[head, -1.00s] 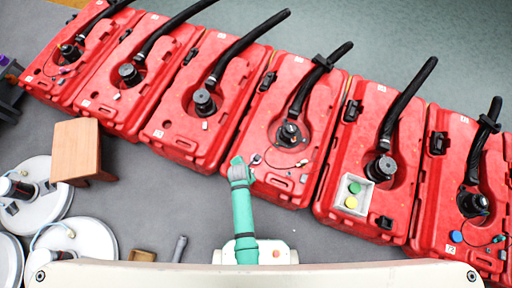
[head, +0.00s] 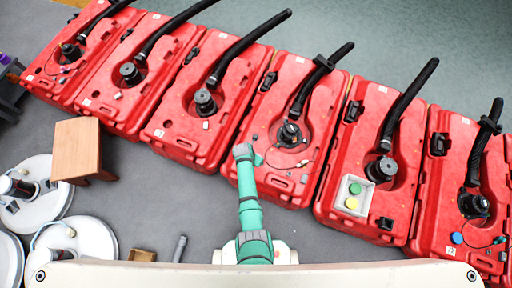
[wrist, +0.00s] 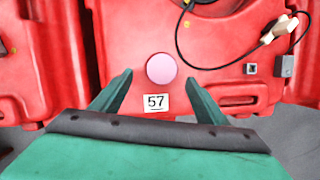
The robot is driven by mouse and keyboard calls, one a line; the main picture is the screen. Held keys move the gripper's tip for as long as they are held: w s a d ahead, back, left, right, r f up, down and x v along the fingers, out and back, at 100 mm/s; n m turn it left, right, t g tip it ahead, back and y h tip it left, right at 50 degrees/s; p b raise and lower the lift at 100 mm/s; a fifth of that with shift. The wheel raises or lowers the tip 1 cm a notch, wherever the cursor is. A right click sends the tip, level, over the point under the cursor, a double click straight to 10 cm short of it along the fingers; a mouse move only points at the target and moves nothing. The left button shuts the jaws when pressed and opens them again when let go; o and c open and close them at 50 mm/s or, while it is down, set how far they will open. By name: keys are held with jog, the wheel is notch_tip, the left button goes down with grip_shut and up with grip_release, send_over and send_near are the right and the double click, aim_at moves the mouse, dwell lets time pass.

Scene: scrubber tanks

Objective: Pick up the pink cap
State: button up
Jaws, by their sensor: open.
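The pink cap (wrist: 161,68) is a round, pale pink disc on a red tank (wrist: 133,35), just above a white label reading 57 in the wrist view. My gripper (wrist: 159,77) is open. Its two green fingers stand on either side of the cap in the picture, with nothing between them touching it that I can see. How far above the tank the fingertips are is hard to tell. In the head view my gripper (head: 249,153) is over the lower left part of the tank with the coiled cable, and I cannot make out the pink cap there.
Several red tanks with black hoses stand in a slanted row. A white tray (head: 343,187) with a green and a yellow cap sits on the tank to the right. A blue cap (head: 457,238) is farther right. A wooden stool (head: 77,148) and white discs stand at left. A black cable (wrist: 215,67) lies near my gripper.

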jog(key=x, duration=0.3)
jog(key=shift+d+f, duration=0.1)
jog(key=shift+d, duration=0.25)
jog(key=shift+x, duration=0.85)
jog(key=shift+w, duration=0.1)
jog(key=c, duration=1.3)
